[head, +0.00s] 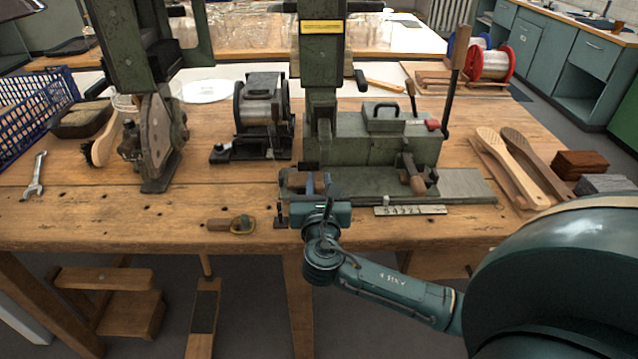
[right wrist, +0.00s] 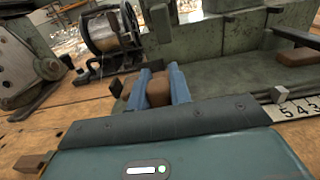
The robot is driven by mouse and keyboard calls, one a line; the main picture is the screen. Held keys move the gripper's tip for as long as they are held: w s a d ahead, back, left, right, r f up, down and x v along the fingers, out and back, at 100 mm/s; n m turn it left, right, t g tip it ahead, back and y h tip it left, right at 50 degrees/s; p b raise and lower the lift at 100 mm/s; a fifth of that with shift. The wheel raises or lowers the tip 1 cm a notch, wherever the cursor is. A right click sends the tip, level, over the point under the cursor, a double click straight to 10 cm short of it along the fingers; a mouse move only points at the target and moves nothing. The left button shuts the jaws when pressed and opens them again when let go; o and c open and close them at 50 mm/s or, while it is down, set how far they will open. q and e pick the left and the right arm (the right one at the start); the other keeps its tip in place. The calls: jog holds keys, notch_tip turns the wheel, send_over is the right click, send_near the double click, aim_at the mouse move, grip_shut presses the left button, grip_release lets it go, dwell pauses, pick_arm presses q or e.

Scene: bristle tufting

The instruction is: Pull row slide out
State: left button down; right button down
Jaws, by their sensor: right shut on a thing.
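The green tufting machine (head: 375,138) stands on the workbench, with a long flat base along its front. My right gripper (head: 319,184) is at the front left of this base. In the right wrist view its two blue fingers (right wrist: 163,87) are shut on a brown wooden knob (right wrist: 158,93), which I take to be the row slide's handle. The slide behind the knob is mostly hidden by the gripper. A numbered scale plate (head: 410,210) lies just right of the gripper and also shows in the right wrist view (right wrist: 299,107). My left gripper is not in view.
A lever with a wooden handle (head: 415,180) stands to the right on the base. A motor-like unit with a drum (head: 263,115) and a grey clamp device (head: 157,135) stand to the left. A small wooden-handled tool (head: 231,225) lies near the front edge. Brush backs (head: 512,165) lie at right.

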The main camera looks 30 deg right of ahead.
dwell(0.3)
jog(key=s+d+p, duration=0.1)
jog(key=s+d, duration=0.1)
jog(key=d, duration=0.1)
jog(key=s+d+p, duration=0.2)
jog(key=d, duration=0.2)
jog(key=s+d+p, duration=0.1)
jog(key=s+d, duration=0.1)
jog(key=d, duration=0.1)
jog(key=shift+s+d, duration=0.2)
jog(key=c, duration=1.4)
grip_release()
jog(key=shift+s+d, duration=0.1)
jog(key=shift+d, duration=0.05)
jog(key=shift+o, duration=0.6)
jog(key=shift+s+a, duration=0.35)
jog(key=v, duration=1.2)
